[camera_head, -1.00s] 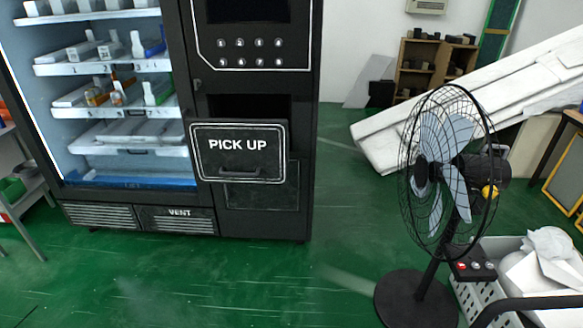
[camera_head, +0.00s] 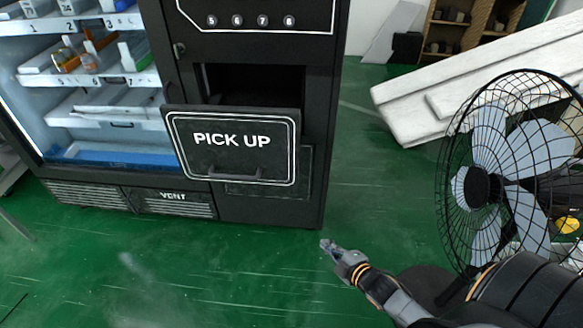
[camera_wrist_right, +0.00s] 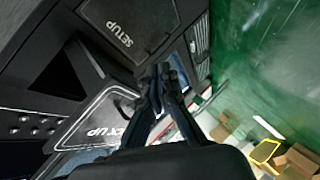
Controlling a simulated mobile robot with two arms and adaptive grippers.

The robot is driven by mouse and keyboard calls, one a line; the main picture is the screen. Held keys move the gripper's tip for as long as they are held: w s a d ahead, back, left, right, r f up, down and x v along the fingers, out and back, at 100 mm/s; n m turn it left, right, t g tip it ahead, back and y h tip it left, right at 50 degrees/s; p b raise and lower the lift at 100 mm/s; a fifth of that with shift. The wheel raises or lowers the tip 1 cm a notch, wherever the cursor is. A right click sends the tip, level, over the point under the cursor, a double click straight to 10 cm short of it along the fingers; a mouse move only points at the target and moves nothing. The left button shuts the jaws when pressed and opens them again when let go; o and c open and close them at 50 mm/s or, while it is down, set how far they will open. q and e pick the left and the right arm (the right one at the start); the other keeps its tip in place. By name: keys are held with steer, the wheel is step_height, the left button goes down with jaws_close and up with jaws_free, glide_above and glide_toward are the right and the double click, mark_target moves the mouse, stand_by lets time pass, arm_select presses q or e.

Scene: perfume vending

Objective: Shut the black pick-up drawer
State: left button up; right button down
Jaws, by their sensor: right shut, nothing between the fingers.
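The black pick-up drawer (camera_head: 232,147) stands pulled out from the dark vending machine (camera_head: 325,60), with its PICK UP front and handle facing me. The dark opening (camera_head: 255,84) shows above and behind the front. My right gripper (camera_head: 324,244) is shut and empty, in front of the machine, right of and lower than the drawer in the head view. In the right wrist view the fingers (camera_wrist_right: 158,72) are together, and the drawer front (camera_wrist_right: 103,118) shows to their left, partly hidden by the gripper. My left gripper is not in view.
A black standing fan (camera_head: 512,165) is at the right, close to my right arm in the picture. White planks (camera_head: 470,85) lean behind it. Lit shelves (camera_head: 95,80) with small goods fill the machine's left side. Green floor in front is clear.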

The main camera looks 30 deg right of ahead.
steer(key=w+a+r+n+t+y, duration=0.2)
steer(key=r+n, duration=0.1)
steer(key=r, duration=0.7)
steer(key=w+a+r+n+t+y, duration=0.1)
steer(key=w+r+n+t, duration=0.15)
steer(key=r, duration=0.65)
glide_toward(283, 159)
steer(key=w+a, duration=0.2)
steer(key=a, duration=0.1)
steer(key=w, duration=0.1)
steer(key=w+d+n, duration=0.1)
steer(key=w, duration=0.1)
steer(key=shift+r+p, duration=0.2)
steer(key=shift+p, duration=0.15)
steer(key=shift+w+d, duration=0.35)
steer(key=shift+w, duration=0.1)
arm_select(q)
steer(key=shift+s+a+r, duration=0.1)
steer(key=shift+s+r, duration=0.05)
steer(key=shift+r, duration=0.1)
